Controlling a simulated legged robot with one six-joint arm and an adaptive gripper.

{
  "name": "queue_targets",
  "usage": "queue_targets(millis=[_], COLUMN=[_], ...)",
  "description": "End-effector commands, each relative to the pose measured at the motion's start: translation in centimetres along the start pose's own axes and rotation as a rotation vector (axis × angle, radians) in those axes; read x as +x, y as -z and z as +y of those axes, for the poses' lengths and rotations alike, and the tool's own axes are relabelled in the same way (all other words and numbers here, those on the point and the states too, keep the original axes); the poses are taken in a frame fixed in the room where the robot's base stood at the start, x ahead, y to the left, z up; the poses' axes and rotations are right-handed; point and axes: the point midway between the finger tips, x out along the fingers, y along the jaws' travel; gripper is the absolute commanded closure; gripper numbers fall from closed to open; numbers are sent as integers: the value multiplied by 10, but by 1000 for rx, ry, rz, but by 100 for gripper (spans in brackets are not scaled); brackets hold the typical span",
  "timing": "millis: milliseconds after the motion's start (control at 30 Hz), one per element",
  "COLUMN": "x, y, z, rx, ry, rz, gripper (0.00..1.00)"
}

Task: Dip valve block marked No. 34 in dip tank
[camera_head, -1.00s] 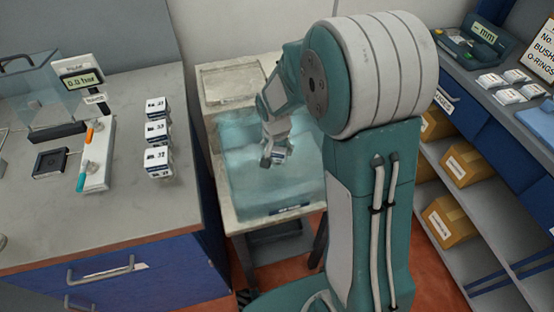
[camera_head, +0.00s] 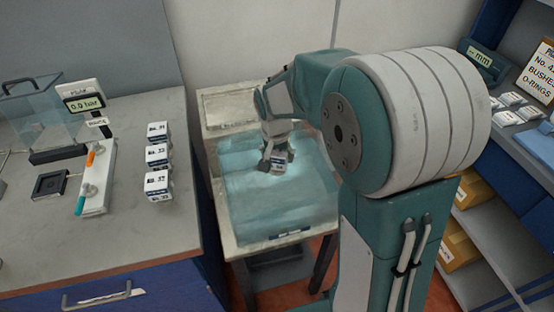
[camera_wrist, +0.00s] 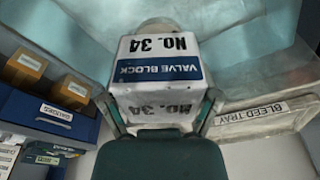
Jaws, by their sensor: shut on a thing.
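The valve block marked No. 34 (camera_wrist: 160,60), white with a blue label band, fills the middle of the wrist view. It also shows small in the head view (camera_head: 278,166). My gripper (camera_head: 277,157) is shut on it, with a finger on each side in the wrist view. The dip tank (camera_head: 245,212), a clear tank with pale blue liquid, lies below the gripper. The block is over the back part of the tank in the head view. I cannot tell whether its underside touches the liquid.
The bleed tray (camera_head: 228,112) adjoins the tank's back side. Shelves with cardboard boxes (camera_head: 455,245) stand at right.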

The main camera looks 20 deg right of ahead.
Motion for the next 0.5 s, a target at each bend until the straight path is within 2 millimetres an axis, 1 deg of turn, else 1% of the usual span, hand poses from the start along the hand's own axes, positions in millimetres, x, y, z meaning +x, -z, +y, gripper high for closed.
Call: queue_targets(millis=[33,500], x=[-4,-34], y=[1,6], z=[0,0], rx=[0,-1], ry=[2,2], rz=[4,4], gripper=[81,81])
